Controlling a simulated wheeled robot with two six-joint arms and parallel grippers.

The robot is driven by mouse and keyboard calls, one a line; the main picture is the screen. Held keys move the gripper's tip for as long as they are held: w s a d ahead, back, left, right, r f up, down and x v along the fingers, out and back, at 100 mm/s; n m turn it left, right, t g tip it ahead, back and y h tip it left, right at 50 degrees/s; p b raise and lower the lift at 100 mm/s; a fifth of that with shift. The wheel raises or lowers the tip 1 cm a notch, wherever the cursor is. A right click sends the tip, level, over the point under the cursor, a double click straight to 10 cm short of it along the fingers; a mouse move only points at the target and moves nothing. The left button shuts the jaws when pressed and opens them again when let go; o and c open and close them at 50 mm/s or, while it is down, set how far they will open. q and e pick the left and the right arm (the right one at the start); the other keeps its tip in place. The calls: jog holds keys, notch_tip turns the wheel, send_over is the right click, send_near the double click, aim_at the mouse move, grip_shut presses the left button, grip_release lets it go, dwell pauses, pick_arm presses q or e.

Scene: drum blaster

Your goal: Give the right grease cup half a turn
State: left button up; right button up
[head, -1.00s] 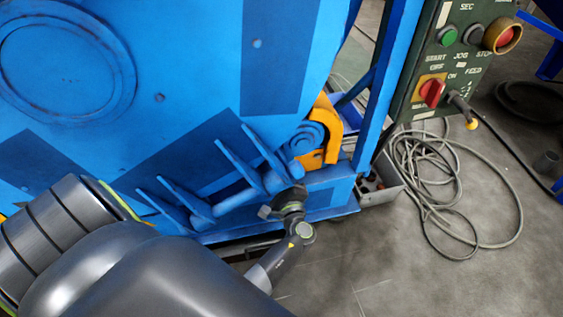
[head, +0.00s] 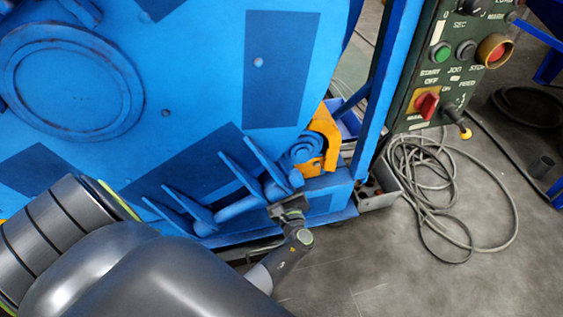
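A blue drum machine (head: 200,90) fills the left and middle of the head view. At its lower right corner an orange bracket (head: 328,138) surrounds a stepped round blue fitting (head: 304,149). I cannot tell for sure which small part is the right grease cup. My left gripper (head: 287,208) is small and dark in the picture, pointing up at the blue bar's right end (head: 296,178), just below and left of the fitting. I cannot tell whether it touches the machine, or whether its fingers are open or shut. My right gripper is not in view.
Blue upright fins (head: 240,172) stand along the lower bar (head: 238,207), close to my gripper. A dark control panel (head: 440,75) with buttons is at the upper right. Coiled cable (head: 425,190) lies on the floor beside a grey box (head: 376,190). Floor at lower right is clear.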

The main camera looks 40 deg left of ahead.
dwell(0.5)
pick_arm(q)
jog(key=o, duration=1)
